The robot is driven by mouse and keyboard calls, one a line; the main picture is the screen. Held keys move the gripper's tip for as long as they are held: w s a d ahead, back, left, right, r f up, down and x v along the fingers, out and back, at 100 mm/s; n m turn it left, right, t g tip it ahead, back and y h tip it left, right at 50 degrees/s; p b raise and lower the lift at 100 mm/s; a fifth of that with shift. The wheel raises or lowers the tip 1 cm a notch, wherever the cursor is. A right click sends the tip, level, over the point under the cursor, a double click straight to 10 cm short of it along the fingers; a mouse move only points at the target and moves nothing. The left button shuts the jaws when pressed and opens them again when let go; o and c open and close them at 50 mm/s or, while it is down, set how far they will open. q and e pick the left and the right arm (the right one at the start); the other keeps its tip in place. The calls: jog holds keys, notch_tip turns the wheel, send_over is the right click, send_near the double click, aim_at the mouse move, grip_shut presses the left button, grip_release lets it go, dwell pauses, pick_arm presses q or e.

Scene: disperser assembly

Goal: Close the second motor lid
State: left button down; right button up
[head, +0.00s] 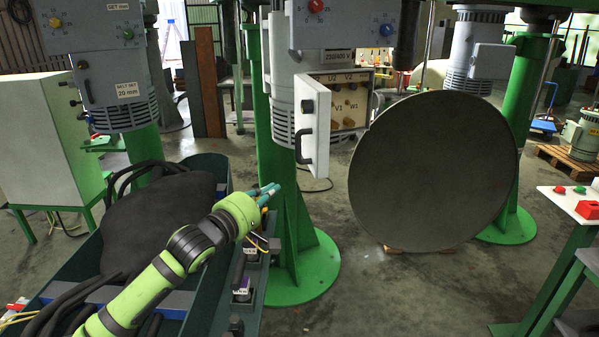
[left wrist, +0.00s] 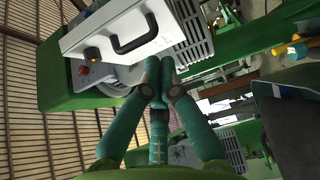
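The middle motor (head: 283,75) has its white lid (head: 312,125) swung open toward me, with a black handle on it. The terminal panel (head: 346,103) marked U2, V2, V1 and W1 is exposed to the right of the lid. My left gripper (head: 265,194) is below and left of the lid, apart from it. In the left wrist view its teal fingers (left wrist: 159,72) are together with nothing between them. A pale panel with a black handle (left wrist: 130,32) lies beyond the fingertips there; I cannot tell which motor it belongs to. My right gripper is not in view.
A left motor (head: 115,72) has its cover shut. A large grey disc (head: 435,170) stands right of the green column (head: 292,235). A control stand (head: 575,200) is at the right.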

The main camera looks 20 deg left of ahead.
aim_at(313, 170)
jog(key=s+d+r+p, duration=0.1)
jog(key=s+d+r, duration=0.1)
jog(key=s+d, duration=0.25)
pick_arm(q)
jog(key=p+x, duration=0.1)
jog(key=x, duration=0.2)
jog(key=d+p+x, duration=0.1)
jog(key=x, duration=0.2)
jog(key=d+p+x, duration=0.1)
jog(key=x, duration=0.3)
jog(key=shift+s+a+f, duration=0.1)
jog(key=shift+s, duration=0.2)
jog(key=shift+w+d+f, duration=0.15)
jog(key=shift+w+d, duration=0.05)
jog(key=shift+s, duration=0.1)
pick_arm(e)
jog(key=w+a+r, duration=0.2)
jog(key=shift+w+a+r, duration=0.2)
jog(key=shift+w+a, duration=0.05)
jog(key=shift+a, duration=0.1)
